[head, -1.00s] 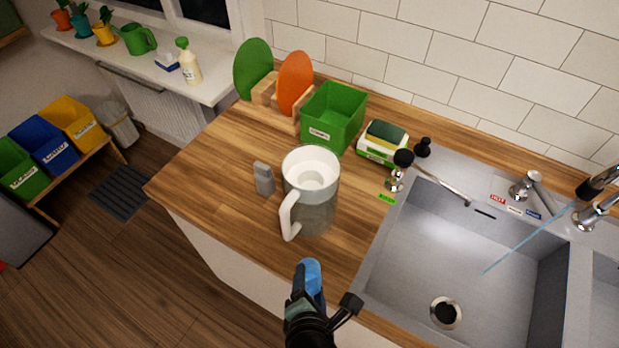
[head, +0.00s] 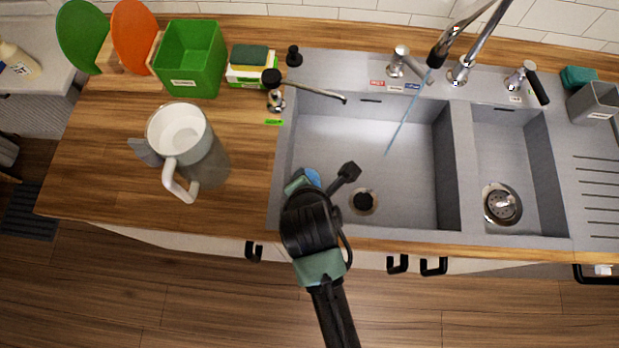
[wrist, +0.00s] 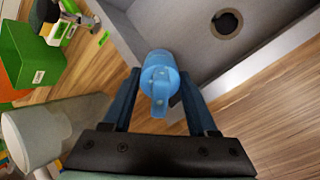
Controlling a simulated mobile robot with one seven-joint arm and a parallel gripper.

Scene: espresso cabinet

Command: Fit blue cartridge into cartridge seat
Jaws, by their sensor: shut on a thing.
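The blue cartridge (wrist: 160,75) is between the two fingers of my gripper (wrist: 160,82) in the wrist view. In the head view my gripper (head: 304,182) hides most of the cartridge (head: 313,177), and only a small blue part shows near the sink's front left corner. The clear jug (head: 207,160) with a white rim and handle stands upright on the counter, left of and apart from my gripper. Its white insert with a round opening, seemingly the cartridge seat (head: 180,138), shows inside the top. In the wrist view the jug (wrist: 50,130) is at lower left.
The sink (head: 400,150) lies under and right of my gripper, with a thin blue stream below the tap (head: 440,50). A small grey block (head: 145,151) stands beside the jug. A green bin (head: 190,62) and sponges (head: 250,62) are behind. Counter between jug and sink is clear.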

